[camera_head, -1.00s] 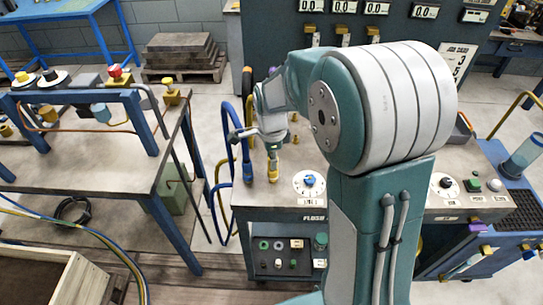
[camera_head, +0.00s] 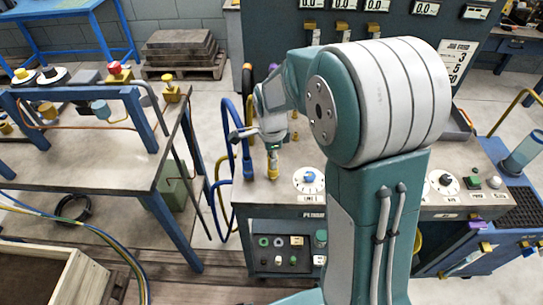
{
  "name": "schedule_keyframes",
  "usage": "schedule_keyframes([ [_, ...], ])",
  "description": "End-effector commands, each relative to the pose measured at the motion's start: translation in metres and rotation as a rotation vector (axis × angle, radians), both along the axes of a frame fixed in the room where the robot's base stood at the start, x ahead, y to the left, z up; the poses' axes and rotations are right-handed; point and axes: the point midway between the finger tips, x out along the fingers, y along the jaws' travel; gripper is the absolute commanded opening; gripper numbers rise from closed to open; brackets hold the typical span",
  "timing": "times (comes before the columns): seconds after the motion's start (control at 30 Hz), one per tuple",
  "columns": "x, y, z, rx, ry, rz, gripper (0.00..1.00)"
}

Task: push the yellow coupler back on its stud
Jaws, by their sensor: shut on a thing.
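The yellow coupler (camera_head: 273,173) is upright at the left end of the bench top of the console, small in view. My gripper (camera_head: 271,150) points down over it and is shut on it, covering its upper part. Any stud under the coupler is too small or hidden to tell, so I cannot see how far it is seated.
A dial with a blue knob (camera_head: 309,178) lies to the right. A steel table (camera_head: 95,170) stands left, past a narrow floor gap.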

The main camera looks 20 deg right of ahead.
Motion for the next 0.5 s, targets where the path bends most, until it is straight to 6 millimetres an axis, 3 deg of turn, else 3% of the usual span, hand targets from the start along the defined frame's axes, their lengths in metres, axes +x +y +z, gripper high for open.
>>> schedule_keyframes([
  [0.5,-0.0001,0.0000,-0.0054,0.000,0.001,0.000,0.00],
])
